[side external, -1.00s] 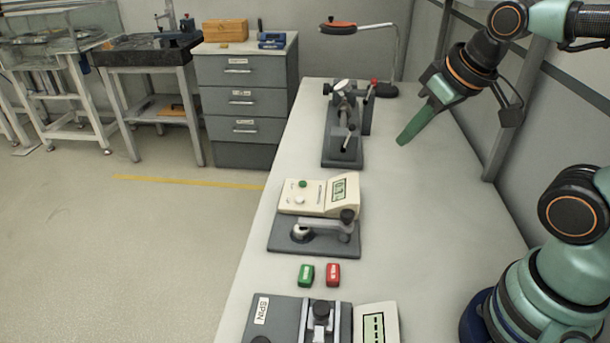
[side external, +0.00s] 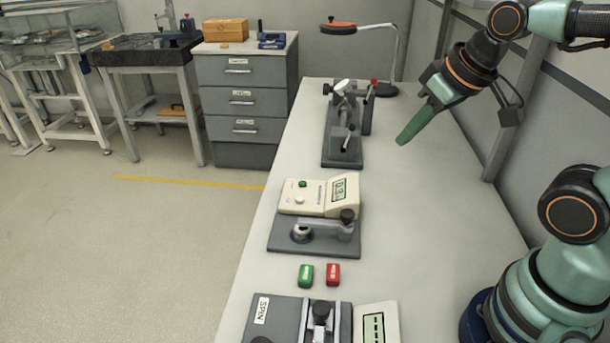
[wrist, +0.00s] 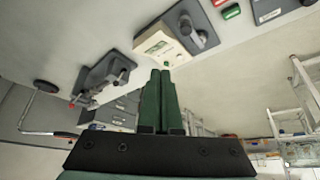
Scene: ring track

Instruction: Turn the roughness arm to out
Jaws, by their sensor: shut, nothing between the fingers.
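The roughness unit has a cream box with a display (side external: 338,190) on a dark grey base (side external: 283,247), mid-bench. Its short silver arm (side external: 338,230) with a black knob (side external: 347,216) lies at the right of the base. A round metal ring (side external: 302,232) sits to the left of the arm; a gap seems to show between them. My gripper (side external: 402,142) is shut and empty, tilted down above the bench, to the right of and behind the unit, touching nothing. In the wrist view the shut green fingers (wrist: 160,73) point toward the cream box (wrist: 160,47).
A green block (side external: 306,275) and a red block (side external: 333,274) lie in front of the unit. A SPIN fixture (side external: 283,318) stands nearer the camera. A grey clamp fixture (side external: 343,148) and a lamp (side external: 338,28) stand farther back.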

